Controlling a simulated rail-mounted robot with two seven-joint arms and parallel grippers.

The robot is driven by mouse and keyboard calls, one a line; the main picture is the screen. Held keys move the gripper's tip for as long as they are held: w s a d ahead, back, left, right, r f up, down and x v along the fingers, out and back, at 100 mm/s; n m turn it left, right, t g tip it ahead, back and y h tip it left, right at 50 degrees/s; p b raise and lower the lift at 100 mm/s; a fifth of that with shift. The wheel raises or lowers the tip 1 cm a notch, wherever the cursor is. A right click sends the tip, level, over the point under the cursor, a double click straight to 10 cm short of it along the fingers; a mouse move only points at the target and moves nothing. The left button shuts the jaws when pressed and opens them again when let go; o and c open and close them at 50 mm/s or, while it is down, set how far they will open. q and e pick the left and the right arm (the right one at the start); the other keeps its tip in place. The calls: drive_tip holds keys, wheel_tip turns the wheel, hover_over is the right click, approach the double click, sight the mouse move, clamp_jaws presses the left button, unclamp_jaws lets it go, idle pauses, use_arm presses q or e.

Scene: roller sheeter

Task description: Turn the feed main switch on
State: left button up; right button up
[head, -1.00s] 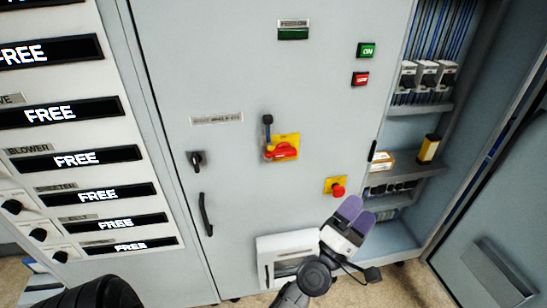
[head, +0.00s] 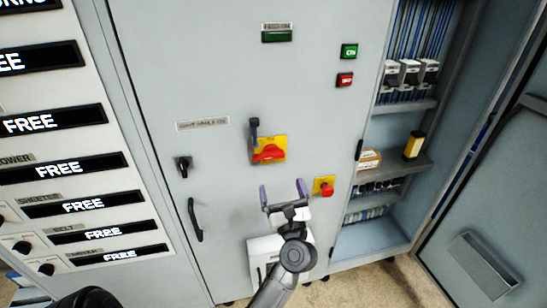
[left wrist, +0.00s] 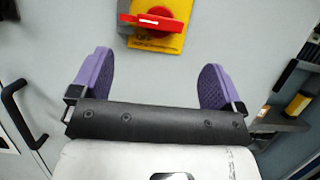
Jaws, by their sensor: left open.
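The main switch is a red rotary handle (head: 268,153) on a yellow plate (head: 281,143), on the grey cabinet door. The red handle lies roughly level. It also shows at the top of the left wrist view (left wrist: 152,21). A dark lever-like piece (head: 254,131) stands at the plate's upper left. My left gripper (head: 283,191) has purple fingers. It is open and empty, below the switch and apart from it. In the left wrist view my left gripper (left wrist: 156,80) has its fingers spread below the yellow plate. My right gripper is not identifiable in view.
A red emergency button (head: 326,189) sits just right of my left fingers. Green (head: 349,51) and red (head: 345,80) buttons are higher up. A black door handle (head: 194,220) and a lock knob (head: 183,166) are at left. An open cabinet with shelves (head: 395,165) is at right.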

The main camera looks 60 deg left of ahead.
sight(274, 158)
use_arm(q)
drive_tip(key=x, duration=0.9)
drive_tip(key=shift+a+r, duration=0.2)
drive_tip(key=shift+a, duration=0.1)
drive_tip(key=shift+c, duration=0.2)
